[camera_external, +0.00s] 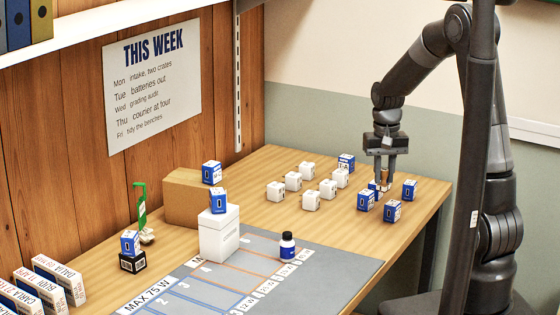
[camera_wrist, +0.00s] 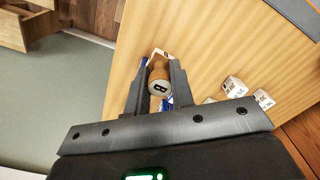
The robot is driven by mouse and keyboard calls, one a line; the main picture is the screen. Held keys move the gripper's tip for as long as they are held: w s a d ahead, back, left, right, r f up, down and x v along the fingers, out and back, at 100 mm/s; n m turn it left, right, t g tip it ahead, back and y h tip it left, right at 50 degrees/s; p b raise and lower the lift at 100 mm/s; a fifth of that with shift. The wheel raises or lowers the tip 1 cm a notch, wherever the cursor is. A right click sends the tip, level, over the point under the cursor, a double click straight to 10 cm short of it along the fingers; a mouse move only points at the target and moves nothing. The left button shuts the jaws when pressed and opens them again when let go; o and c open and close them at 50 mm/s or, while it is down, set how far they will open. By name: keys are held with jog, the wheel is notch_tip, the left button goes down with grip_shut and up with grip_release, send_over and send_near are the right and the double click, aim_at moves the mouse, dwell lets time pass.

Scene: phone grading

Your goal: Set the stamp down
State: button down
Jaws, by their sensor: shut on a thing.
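The stamp shows in the wrist view as a brown wooden handle with a pale round end marked "B" (camera_wrist: 159,86), between the two fingers. My gripper (camera_wrist: 160,74) is shut on it. In the external view my gripper (camera_external: 386,177) points down at the far right of the table, with only a bit of the tan stamp showing between the fingers. A blue and white box (camera_external: 376,187) is right below or beside the stamp. I cannot tell whether the stamp touches it.
Blue and white boxes (camera_external: 392,211) stand close around my gripper. Several white boxes (camera_external: 311,200) stand to its left. A grey mat (camera_external: 335,268) with a dark bottle (camera_external: 287,246) lies nearer the camera. Wood between the mat and boxes is clear.

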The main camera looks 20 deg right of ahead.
jog(key=w+d, duration=1.2)
jog(key=w, duration=0.4)
jog(key=w+d+f+n, duration=0.1)
jog(key=w+d, duration=0.3)
jog(key=d, duration=0.4)
jog(key=w+d+f, duration=0.1)
jog(key=w+d, duration=0.3)
jog(key=d, duration=0.4)
jog(key=w+a+f, duration=0.2)
jog(key=a, duration=0.1)
jog(key=w+a+f, duration=0.4)
jog(key=w+a, duration=0.1)
jog(key=shift+a+f, duration=0.2)
jog(key=shift+a, duration=0.1)
jog(key=shift+f, duration=2)
jog(key=shift+f, duration=0.1)
jog(key=c, duration=1.3)
grip_release()
jog(key=shift+o, duration=0.2)
